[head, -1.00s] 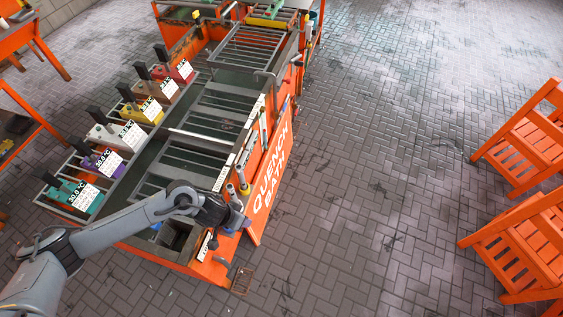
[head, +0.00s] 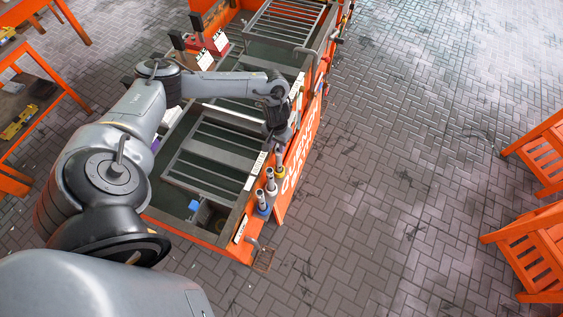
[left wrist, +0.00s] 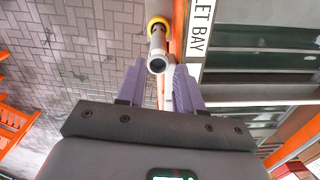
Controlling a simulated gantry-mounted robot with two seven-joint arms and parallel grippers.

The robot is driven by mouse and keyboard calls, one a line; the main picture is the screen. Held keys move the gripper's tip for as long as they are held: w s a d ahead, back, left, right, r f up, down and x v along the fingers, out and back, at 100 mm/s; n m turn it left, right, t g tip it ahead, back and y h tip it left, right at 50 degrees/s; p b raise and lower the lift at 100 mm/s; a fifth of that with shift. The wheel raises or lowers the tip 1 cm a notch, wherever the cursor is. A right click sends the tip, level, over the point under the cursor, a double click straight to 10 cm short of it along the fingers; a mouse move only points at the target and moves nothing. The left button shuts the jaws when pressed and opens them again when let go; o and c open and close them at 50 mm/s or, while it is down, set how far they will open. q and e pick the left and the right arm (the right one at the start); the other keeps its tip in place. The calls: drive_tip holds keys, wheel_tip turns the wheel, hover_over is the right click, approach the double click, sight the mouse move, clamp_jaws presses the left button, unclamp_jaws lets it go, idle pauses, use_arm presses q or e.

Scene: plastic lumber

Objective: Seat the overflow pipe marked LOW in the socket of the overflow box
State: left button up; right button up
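Several upright grey pipes stand at the tank's outer right side in the head view. One has a blue collar (head: 263,207) and one a yellow collar (head: 279,172). A yellow-collared pipe (left wrist: 157,47) also shows in the left wrist view, its open end towards the camera. My left gripper (head: 278,128) is over the tank's right rim, beyond these pipes. In the left wrist view its purple fingers (left wrist: 160,75) are apart, with the pipe end ahead between them, not gripped. I cannot read a LOW mark. A blue piece (head: 193,205) sits in the tank's near corner; the overflow box is not clear. My right gripper is out of view.
The orange quench tank (head: 215,243) holds grey slatted racks (head: 212,150). A white label plate (head: 240,229) is on its near right edge. The paved floor (head: 400,180) between is clear.

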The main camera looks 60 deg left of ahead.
sight(279, 154)
use_arm(q)
drive_tip(key=shift+w+f+b, duration=0.15)
drive_tip(key=shift+f+b, duration=0.1)
drive_tip(key=shift+f, duration=1.65)
drive_tip(key=shift+w+f+b, duration=0.1)
drive_tip(key=shift+f+b, duration=0.1)
drive_tip(key=shift+f, duration=1.65)
drive_tip(key=shift+c, duration=0.5)
clamp_jaws()
